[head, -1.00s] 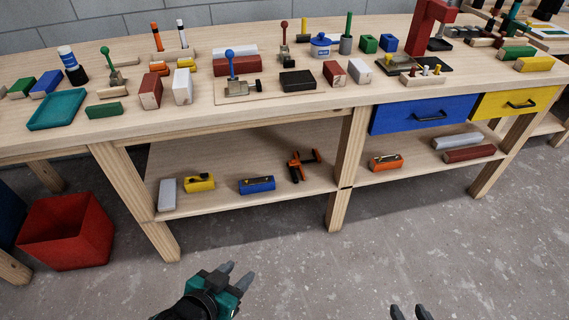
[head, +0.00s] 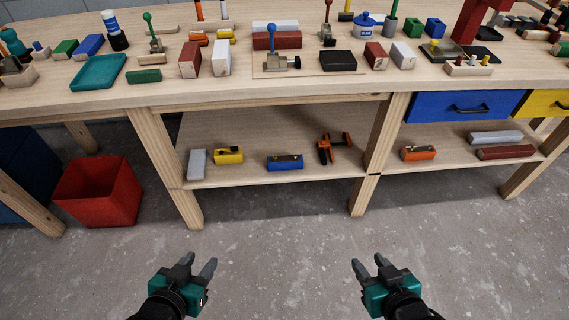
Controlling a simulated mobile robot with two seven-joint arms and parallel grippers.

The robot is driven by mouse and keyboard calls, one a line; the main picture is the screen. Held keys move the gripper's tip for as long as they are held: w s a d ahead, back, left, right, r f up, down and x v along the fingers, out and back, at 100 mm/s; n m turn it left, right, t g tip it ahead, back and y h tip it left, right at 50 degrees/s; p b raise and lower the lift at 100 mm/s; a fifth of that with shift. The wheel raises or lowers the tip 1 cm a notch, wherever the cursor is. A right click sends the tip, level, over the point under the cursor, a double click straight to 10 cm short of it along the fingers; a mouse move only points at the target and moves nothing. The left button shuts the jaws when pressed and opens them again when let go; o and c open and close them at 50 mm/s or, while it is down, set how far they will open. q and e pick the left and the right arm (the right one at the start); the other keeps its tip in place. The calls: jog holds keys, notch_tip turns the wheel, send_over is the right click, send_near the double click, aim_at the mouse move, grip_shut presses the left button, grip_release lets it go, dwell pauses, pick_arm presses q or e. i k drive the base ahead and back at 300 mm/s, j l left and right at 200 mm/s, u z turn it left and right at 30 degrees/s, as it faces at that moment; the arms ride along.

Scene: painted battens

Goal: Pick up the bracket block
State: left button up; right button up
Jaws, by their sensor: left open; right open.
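I cannot tell for sure which block is the bracket block. Several small blocks with fittings on top lie on the lower shelf (head: 300,168): a yellow block (head: 229,157) with a dark piece, a blue block (head: 285,163) with a metal strip, and an orange block (head: 418,154) with a metal piece. My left gripper (head: 199,262) and my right gripper (head: 368,262) are both open and empty. Both are in front of the bench over the floor, apart from all the blocks.
A grey block (head: 198,164) and an orange-black clamp (head: 332,147) share the shelf. Bench legs (head: 381,150) stand between the shelf bays. The bench top (head: 330,85) is crowded with blocks and toggle clamps. A red bin (head: 98,192) stands on the floor at left. The floor in front is clear.

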aim_at(286, 162)
jog(key=i+j, duration=0.2)
jog(key=i, duration=0.45)
jog(key=i+j+u, duration=0.1)
jog(key=i, duration=0.6)
jog(key=j, duration=0.05)
